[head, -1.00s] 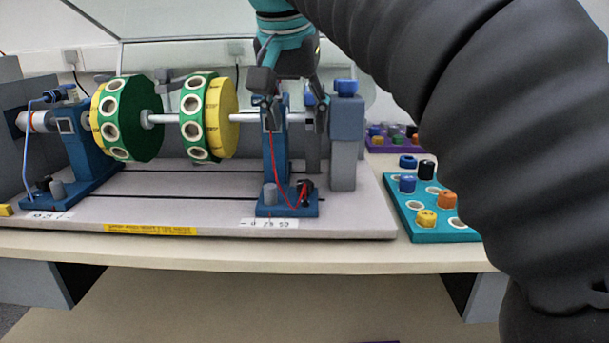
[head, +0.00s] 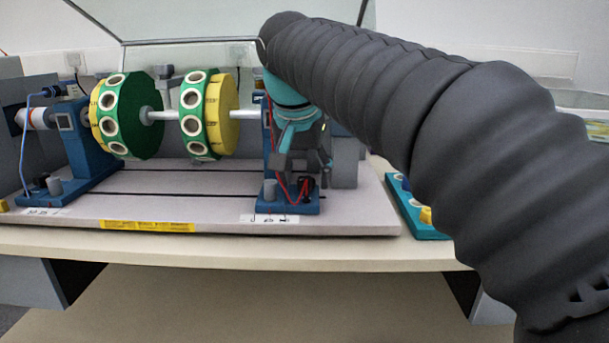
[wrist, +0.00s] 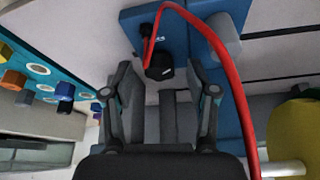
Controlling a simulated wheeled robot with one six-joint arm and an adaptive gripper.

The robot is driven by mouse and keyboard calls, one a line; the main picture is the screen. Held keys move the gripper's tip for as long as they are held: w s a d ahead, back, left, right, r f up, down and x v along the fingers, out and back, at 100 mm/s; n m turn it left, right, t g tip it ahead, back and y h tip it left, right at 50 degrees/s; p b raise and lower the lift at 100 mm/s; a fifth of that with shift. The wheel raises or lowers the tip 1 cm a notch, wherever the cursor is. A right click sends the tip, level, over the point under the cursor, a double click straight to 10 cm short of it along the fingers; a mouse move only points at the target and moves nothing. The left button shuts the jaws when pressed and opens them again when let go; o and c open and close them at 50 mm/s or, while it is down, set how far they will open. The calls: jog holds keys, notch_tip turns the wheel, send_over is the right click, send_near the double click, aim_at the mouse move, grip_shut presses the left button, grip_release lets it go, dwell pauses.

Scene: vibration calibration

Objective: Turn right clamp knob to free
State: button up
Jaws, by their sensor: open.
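The right pedestal's blue foot (head: 287,208) stands on the bench plate. It carries a grey cylindrical knob (head: 270,188) at its left and a black knob-like part with a red cable (head: 306,185) at its right. In the wrist view the grey knob (wrist: 222,36) is right of the black part (wrist: 159,66). I cannot tell for sure which is the clamp knob. My gripper (head: 292,170) is open and points down above the foot. In the wrist view the black part shows between the fingertips of my gripper (wrist: 158,75); I see no contact.
The red cable (wrist: 228,75) loops close past the fingers. A shaft with green and yellow discs (head: 205,115) is left of my gripper. A teal board (head: 412,215) with coloured pieces is at right, partly behind my arm.

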grip_shut()
jog(key=shift+n, duration=0.3)
jog(key=n, duration=0.1)
jog(key=n+y+p, duration=0.1)
jog(key=shift+d+r+n, duration=0.1)
jog(key=shift+d+n, duration=0.1)
jog(key=shift+n, duration=0.2)
jog(key=shift+d+n+y+p, duration=0.1)
jog(key=shift+n+y+p, duration=0.8)
jog(key=shift+n, duration=1.1)
